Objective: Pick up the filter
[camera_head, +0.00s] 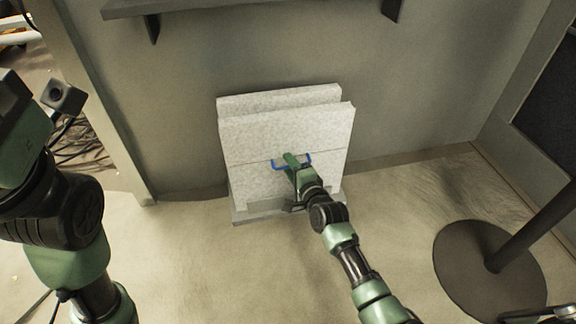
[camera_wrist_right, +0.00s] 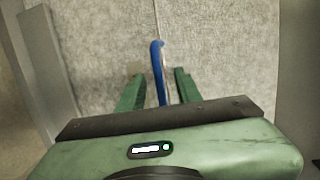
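The filter (camera_head: 290,135) is a pale grey, speckled square panel with a blue handle (camera_head: 278,165) on its front face. It stands upright with a second similar panel (camera_head: 280,98) just behind it. My right gripper (camera_head: 291,160) is at the handle. In the right wrist view, the green fingers (camera_wrist_right: 158,90) stand apart, one on each side of the blue handle (camera_wrist_right: 157,62), with visible gaps. The filter face (camera_wrist_right: 215,50) fills the background there. My left arm shows at the left of the head view, but its fingertips do not show.
The panels stand in a low grey base (camera_head: 252,216) on the floor near the wall. A round dark stand base with a pole (camera_head: 470,262) is at the right. A shelf (camera_head: 260,5) hangs above. Cables (camera_head: 85,150) lie beyond the left wall edge. Floor in front is clear.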

